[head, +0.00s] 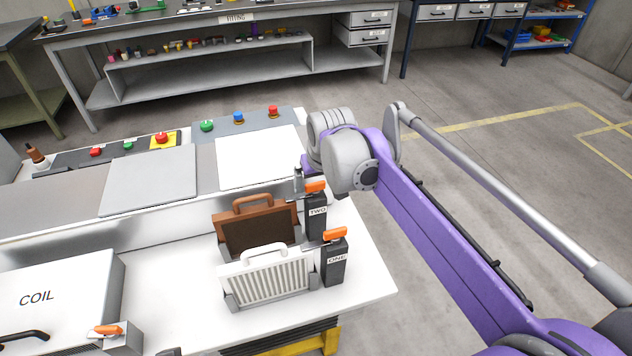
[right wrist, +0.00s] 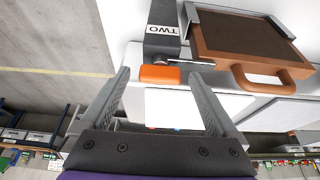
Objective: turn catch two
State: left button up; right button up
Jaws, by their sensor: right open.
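Catch two is a dark post labelled TWO (head: 314,228) with an orange handle (head: 316,187) on top, at the right end of the white bench. It stands beside a brown framed panel with a handle (head: 252,228). My right gripper (head: 307,184) is over the orange handle, partly hidden by my wrist. In the right wrist view, its two grey fingers are apart, and the orange handle (right wrist: 160,74) shows between the fingertips with gaps on both sides. The label TWO (right wrist: 162,30) appears upside down there. My left gripper is out of view.
Catch one (head: 334,262), with its own orange handle, stands just in front, beside a white ribbed panel (head: 266,279). A COIL box (head: 62,290) sits at the left. Buttons line the console (head: 222,127) behind. The floor to the right is open.

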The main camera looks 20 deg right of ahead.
jog(key=shift+c, duration=0.3)
grip_shut()
dwell(0.3)
